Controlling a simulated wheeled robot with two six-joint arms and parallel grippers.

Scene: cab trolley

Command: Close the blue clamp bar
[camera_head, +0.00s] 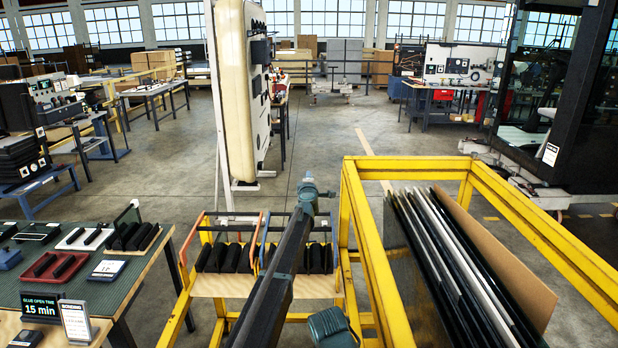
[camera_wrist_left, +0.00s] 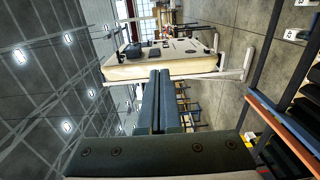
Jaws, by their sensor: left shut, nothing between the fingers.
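The blue clamp bar (camera_head: 268,236) is a thin bar at the front middle of the yellow-framed trolley (camera_head: 220,286) in the head view. It stands up steeply beside an orange bar (camera_head: 254,243), and its lower part is close to my dark left arm. My left gripper (camera_head: 308,184) is at the far end of that arm, beyond and right of the blue bar, apart from it. In the left wrist view its two fingers (camera_wrist_left: 160,75) are pressed together with nothing between them.
Black pads (camera_head: 230,257) line the trolley. Another orange bar (camera_head: 182,250) is at its left. A yellow rack (camera_head: 360,230) holding dark panels (camera_head: 455,260) stands close on the right. A beige cab panel (camera_head: 232,90) stands behind. A green-topped table (camera_head: 60,270) is at the left.

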